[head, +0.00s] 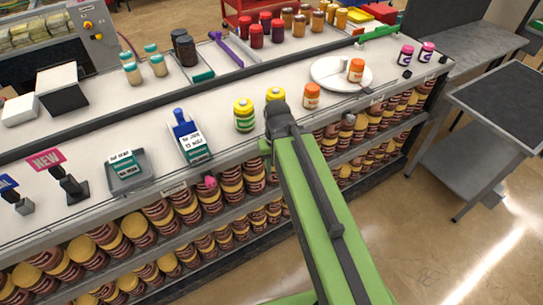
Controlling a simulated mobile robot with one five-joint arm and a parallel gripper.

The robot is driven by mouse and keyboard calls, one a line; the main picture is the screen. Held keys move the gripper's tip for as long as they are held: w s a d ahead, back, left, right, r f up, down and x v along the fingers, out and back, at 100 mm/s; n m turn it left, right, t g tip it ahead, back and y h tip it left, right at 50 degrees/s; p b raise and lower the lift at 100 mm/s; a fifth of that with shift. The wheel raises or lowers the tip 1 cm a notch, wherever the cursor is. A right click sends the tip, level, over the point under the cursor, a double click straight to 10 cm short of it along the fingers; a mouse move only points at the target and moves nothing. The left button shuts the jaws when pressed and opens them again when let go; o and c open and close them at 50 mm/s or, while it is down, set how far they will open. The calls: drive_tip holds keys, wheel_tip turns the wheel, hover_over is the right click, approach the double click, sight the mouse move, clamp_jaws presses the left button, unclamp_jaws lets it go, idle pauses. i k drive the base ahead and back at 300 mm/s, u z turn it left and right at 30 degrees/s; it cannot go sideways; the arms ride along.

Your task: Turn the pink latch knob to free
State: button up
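A small pink knob-like piece (210,181) shows at the front of the long counter, just below its top edge, among the jars on the upper shelf. It is too small to tell whether it is the latch knob or how it is turned. My green arm reaches up from the bottom of the head view to a dark rounded joint over the counter's front edge, right of the pink piece. No gripper fingers show; they are out of sight or hidden by the arm.
The counter (75,132) holds yellow-green jars (244,115), an orange jar (312,96), a white plate (326,73), a blue scoop-like item (188,135) and a grey tray (127,180). Shelves of jars lie below. A dark-topped cart (505,100) stands right; the floor (440,240) before it is clear.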

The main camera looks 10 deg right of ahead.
sight(210, 182)
drive_tip(key=z, duration=1.1)
drive_tip(key=k, duration=1.15)
drive_tip(key=u, duration=1.25)
drive_tip(key=i, duration=1)
drive_tip(key=z, duration=0.1)
drive_tip(key=k, duration=0.5)
drive_tip(key=z, duration=0.15)
drive_tip(key=i, duration=0.35)
drive_tip(key=u, duration=0.05)
